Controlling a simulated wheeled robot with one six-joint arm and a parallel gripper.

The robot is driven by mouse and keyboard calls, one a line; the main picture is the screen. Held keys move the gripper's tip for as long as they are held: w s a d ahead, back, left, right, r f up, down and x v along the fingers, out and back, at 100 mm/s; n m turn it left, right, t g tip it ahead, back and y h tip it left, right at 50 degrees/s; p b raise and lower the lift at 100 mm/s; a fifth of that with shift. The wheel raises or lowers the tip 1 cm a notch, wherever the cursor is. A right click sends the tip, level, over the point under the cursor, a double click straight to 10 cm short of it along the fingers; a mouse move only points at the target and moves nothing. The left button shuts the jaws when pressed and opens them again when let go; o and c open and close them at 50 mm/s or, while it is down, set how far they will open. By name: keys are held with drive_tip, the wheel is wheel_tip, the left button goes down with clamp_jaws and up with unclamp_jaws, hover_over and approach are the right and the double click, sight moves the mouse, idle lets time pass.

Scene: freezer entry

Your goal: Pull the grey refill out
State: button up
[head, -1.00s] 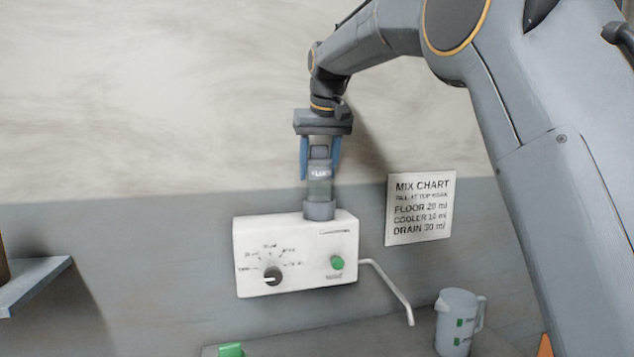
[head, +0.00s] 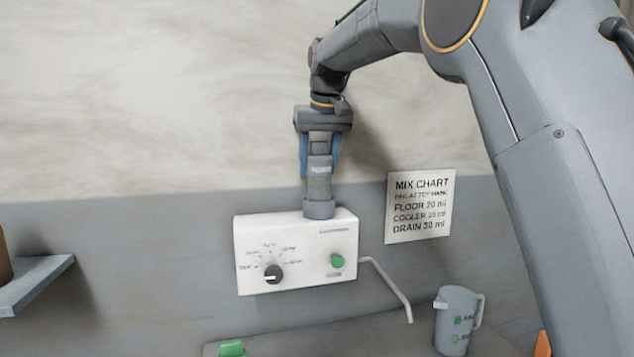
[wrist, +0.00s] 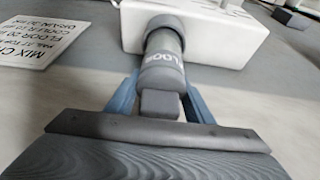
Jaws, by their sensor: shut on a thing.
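The grey refill (head: 319,181) stands upright with its lower end in the grey collar (head: 319,209) on top of the white dispenser box (head: 296,253). In the wrist view the refill (wrist: 163,68) shows part of a pale label and a grey block at its near end. My gripper (head: 320,166) comes down from above and is shut on the refill, with a blue finger on each side of its upper part. The fingers (wrist: 156,97) also show in the wrist view. The refill's lower end is hidden inside the collar.
The box has a dark dial (head: 273,274) and a green button (head: 337,261). A mix chart (head: 420,207) hangs to the right. A shelf (head: 36,283) juts in at left. The wall above is clear.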

drive_tip(key=shift+r, duration=0.15)
drive_tip(key=shift+r+p, duration=2.7)
drive_tip(key=shift+p, duration=0.15)
drive_tip(key=shift+a, duration=0.1)
